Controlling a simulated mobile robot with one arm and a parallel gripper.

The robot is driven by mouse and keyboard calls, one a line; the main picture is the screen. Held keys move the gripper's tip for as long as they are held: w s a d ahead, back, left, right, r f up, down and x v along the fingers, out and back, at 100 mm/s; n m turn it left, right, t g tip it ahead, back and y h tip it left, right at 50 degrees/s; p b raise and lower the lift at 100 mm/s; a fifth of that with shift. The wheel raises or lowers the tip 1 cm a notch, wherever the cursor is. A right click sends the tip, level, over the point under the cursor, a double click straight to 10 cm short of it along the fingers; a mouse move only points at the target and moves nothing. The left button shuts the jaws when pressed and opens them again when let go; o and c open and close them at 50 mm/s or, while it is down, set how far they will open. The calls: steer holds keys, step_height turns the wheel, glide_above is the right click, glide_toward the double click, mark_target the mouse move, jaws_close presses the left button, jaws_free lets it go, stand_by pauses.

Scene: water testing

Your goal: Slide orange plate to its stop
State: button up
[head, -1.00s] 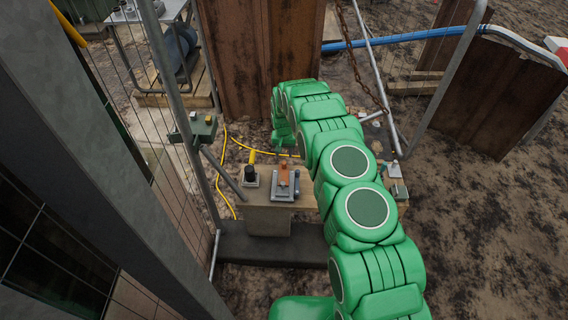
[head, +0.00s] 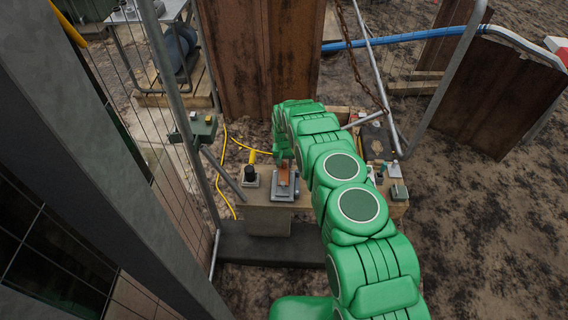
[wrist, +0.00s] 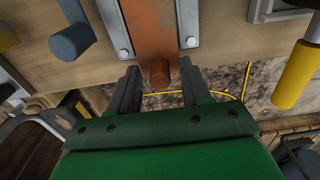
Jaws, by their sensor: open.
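The orange plate (wrist: 150,28) lies between two grey rails in the wrist view, with a round orange knob (wrist: 159,73) at its near end. In the head view the orange plate (head: 284,172) is a small upright-looking patch on a grey mount (head: 283,190) on the bench. My gripper (wrist: 158,84) is open, its two dark fingers on either side of the knob. I cannot tell whether a finger touches it. In the head view my green arm reaches over the bench and its end hides the gripper's fingers. The plate's stop cannot be made out.
The wooden bench (head: 268,219) carries a black knob on a pale base (head: 250,174) left of the plate and a yellow handle (wrist: 296,75). A wire fence and pole stand at the left. Bare ground lies at the right.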

mark_target(284, 175)
steer(key=shift+f, duration=0.1)
jaws_close()
steer(key=shift+s, duration=0.2)
stand_by(0.3)
steer(key=shift+s+f, duration=0.1)
steer(key=shift+s, duration=2.1)
jaws_free()
steer(key=shift+w, duration=0.1)
